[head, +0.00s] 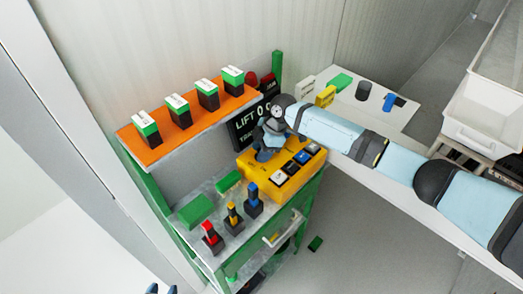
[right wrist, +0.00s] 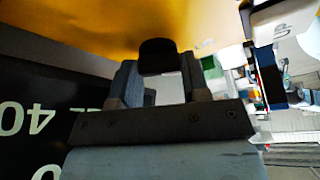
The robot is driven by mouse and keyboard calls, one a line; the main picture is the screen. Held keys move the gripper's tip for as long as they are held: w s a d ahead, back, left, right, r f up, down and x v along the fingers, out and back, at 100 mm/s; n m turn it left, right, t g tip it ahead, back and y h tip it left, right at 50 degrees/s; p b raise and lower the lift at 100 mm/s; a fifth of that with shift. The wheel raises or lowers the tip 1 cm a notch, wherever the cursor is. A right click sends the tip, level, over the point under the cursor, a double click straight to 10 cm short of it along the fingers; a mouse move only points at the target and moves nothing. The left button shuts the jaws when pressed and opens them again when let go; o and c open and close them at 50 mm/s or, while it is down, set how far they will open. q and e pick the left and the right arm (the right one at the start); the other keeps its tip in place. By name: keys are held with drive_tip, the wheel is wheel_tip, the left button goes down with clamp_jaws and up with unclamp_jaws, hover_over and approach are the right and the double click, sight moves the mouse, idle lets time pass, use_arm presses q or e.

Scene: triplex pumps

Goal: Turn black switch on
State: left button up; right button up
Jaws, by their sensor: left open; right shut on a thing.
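A yellow control box (head: 292,189) stands on the shelf unit, with white, black and blue buttons along its near side. My right gripper (head: 264,152) reaches to the far left part of the box and hides what is there in the head view. In the right wrist view, a black switch (right wrist: 158,55) stands out from the yellow surface, between the two fingers of my right gripper (right wrist: 160,85), which are shut on it. Which way the switch is set cannot be told. My left gripper (head: 162,289) is open at the bottom edge, with only its tips showing.
An orange shelf (head: 185,133) holds several green-and-white-topped black blocks. Red, yellow and blue-topped switches stand on the lower shelf in front of green blocks. A dark display (head: 246,124) stands behind the yellow box. A white table (head: 345,110) with small blocks is at right.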

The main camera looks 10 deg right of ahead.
drive_tip(key=o, duration=0.9)
drive_tip(key=shift+r, duration=0.1)
